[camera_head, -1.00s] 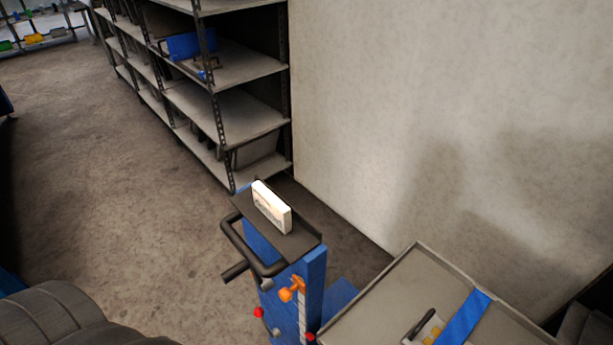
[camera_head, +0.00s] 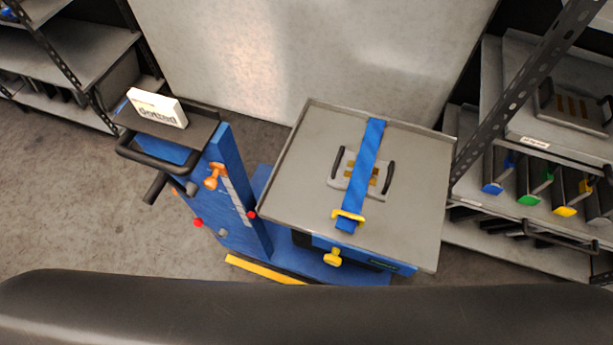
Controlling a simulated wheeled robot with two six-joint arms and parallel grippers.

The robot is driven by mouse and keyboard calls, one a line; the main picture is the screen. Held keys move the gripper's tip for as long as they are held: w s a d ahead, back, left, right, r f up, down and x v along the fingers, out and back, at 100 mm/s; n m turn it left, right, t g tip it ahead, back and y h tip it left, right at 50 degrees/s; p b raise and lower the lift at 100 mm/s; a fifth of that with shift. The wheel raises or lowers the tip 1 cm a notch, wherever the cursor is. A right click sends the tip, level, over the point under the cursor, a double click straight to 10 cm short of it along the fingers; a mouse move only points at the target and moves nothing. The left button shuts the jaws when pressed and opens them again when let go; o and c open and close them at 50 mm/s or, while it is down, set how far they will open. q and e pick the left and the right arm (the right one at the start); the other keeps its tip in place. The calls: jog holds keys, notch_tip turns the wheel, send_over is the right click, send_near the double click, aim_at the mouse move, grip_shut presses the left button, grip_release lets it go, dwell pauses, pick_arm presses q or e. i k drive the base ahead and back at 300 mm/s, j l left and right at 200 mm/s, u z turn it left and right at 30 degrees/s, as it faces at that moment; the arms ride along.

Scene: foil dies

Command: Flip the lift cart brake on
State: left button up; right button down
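The blue lift cart (camera_head: 240,185) stands in the middle left of the head view. Its column carries a black push handle (camera_head: 150,155), an orange lever (camera_head: 213,176) and small red knobs, one of them (camera_head: 198,223) low on the left side. A yellow bar (camera_head: 262,270) lies low at the cart's base, and a yellow knob (camera_head: 333,257) sits under the platform edge. I cannot tell which of these is the brake. The grey platform (camera_head: 300,185) bears a plate with two black handles (camera_head: 361,172) under a blue strap (camera_head: 369,150). Neither gripper is in view.
A white box lettered "Dotted" (camera_head: 157,108) sits on the cart's top shelf. Shelving stands at the left (camera_head: 85,50) and close at the right, with blue, green and yellow-marked items (camera_head: 530,198). A pale wall (camera_head: 310,45) is behind. Grey floor (camera_head: 60,205) is open at the left.

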aim_at(198, 221)
jog(key=k+j+z, duration=0.1)
jog(key=k, duration=0.2)
jog(key=u, duration=1.1)
